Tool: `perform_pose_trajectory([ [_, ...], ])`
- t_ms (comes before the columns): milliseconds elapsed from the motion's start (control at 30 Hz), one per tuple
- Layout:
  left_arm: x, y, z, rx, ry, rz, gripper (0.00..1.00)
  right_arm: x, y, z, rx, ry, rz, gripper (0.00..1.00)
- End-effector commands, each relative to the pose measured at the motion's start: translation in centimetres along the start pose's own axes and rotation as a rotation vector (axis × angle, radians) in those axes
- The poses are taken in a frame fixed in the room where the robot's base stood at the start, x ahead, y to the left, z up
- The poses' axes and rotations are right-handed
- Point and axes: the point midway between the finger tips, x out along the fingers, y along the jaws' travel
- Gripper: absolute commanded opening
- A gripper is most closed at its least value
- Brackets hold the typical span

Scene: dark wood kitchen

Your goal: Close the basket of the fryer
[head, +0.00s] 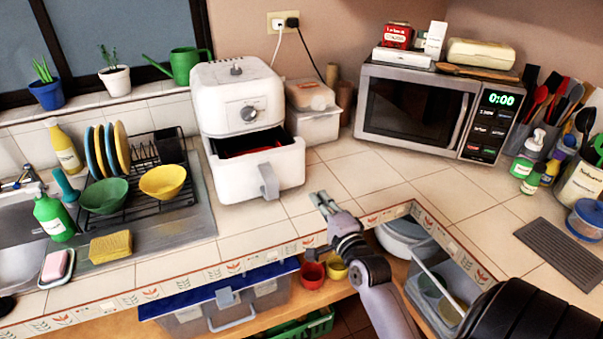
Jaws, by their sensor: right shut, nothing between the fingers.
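The white air fryer (238,92) stands on the tiled counter left of the middle in the head view. Its basket (250,170) is pulled out toward the front, with the dark inside showing. The grey basket handle (268,182) faces the counter's front edge. My right gripper (322,199) is shut and empty, to the right of and a little nearer than the handle, apart from it, above the counter's front edge. My left gripper is out of view.
A dish rack (135,195) with plates and bowls stands left of the fryer. The counter (365,165) between fryer and microwave is clear.

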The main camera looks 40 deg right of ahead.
Motion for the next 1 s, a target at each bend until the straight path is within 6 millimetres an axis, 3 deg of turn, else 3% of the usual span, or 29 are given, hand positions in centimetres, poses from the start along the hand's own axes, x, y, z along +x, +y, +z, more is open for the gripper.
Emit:
perform_pose_trajectory([
  [300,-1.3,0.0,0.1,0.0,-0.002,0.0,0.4,7.0,-0.3,0.1,-0.004,-0.002,-0.001,0.0],
  [500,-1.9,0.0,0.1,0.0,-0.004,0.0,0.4,10.2,-0.2,0.1,-0.004,-0.001,0.001,0.0],
  [700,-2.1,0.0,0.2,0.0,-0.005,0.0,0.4,11.6,0.0,0.0,-0.004,-0.001,0.002,0.0],
  [1000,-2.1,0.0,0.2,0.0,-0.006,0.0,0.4,11.8,0.0,0.1,-0.004,-0.001,0.002,0.0],
])
